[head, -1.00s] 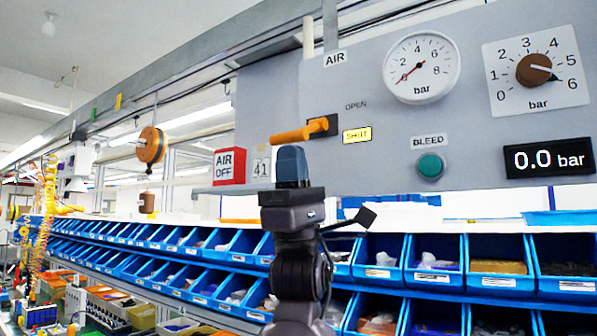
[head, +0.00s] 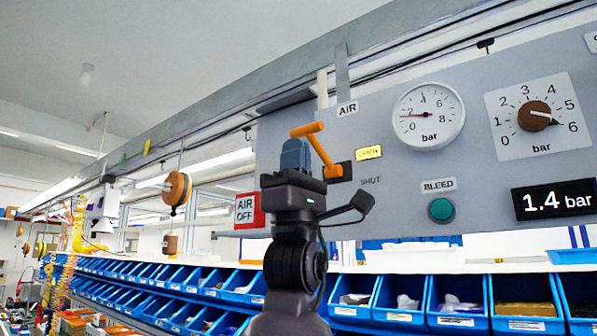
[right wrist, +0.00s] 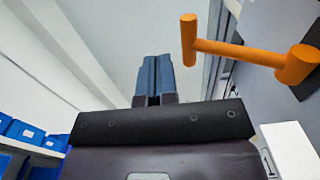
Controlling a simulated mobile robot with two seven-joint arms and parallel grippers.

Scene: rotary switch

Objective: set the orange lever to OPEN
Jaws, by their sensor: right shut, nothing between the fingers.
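The orange lever (head: 322,152) is on the grey panel beside the AIR label and points up and to the left from its pivot. The OPEN label (head: 368,152) is lit yellow and the SHUT label (head: 370,181) is unlit. My right gripper (head: 295,154) is shut and empty, just left of the lever in the head view. In the right wrist view its blue fingers (right wrist: 153,78) are together, with the lever (right wrist: 240,52) to their right and a visible gap between. My left gripper is not in view.
The panel also holds a pressure gauge (head: 429,115), a brown knob (head: 534,116), a green BLEED button (head: 441,209) and a display (head: 553,201) reading 1.4 bar. A red AIR OFF box (head: 249,211) is left of my arm. Blue bins (head: 455,300) run below.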

